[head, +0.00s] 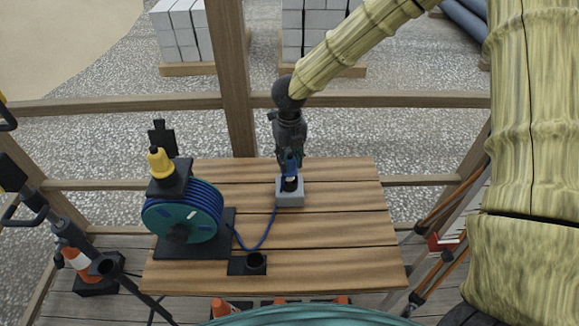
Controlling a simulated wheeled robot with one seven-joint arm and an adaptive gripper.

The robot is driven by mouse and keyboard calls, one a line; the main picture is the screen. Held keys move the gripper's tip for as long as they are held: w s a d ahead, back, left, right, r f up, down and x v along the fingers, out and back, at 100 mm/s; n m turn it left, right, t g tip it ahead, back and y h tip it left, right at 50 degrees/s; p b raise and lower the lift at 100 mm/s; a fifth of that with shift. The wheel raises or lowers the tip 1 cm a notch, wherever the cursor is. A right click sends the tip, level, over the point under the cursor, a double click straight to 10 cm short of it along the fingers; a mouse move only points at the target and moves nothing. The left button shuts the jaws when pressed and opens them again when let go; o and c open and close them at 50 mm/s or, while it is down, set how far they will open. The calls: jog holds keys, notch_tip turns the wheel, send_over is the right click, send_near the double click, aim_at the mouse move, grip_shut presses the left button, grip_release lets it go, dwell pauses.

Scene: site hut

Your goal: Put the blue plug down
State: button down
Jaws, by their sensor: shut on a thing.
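The blue plug (290,167) is upright between the fingers of my gripper (290,157), which points down and is shut on it. Below the plug is a small grey block (290,198) with a dark socket on top, standing on the wooden table (335,235). The plug's lower end is over or in this socket; I cannot tell which. A blue cable (263,238) runs from the block's left side in a loop to the cable reel (180,217). A black holder (255,260) with a round opening sits near the table's front edge, its opening empty.
The table's right side is bare. Wooden rails (395,99) run behind the table. An orange and white cone (83,265) stands at left, and lamp-like black gear (70,235) leans there.

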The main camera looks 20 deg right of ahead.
aim_at(289, 167)
jog(key=shift+f+b, duration=1.45)
jog(key=shift+f, duration=0.2)
jog(key=shift+f, duration=0.2)
jog(key=c, duration=1.1)
grip_release()
notch_tip(289, 167, up, 8)
jog(key=p, duration=0.7)
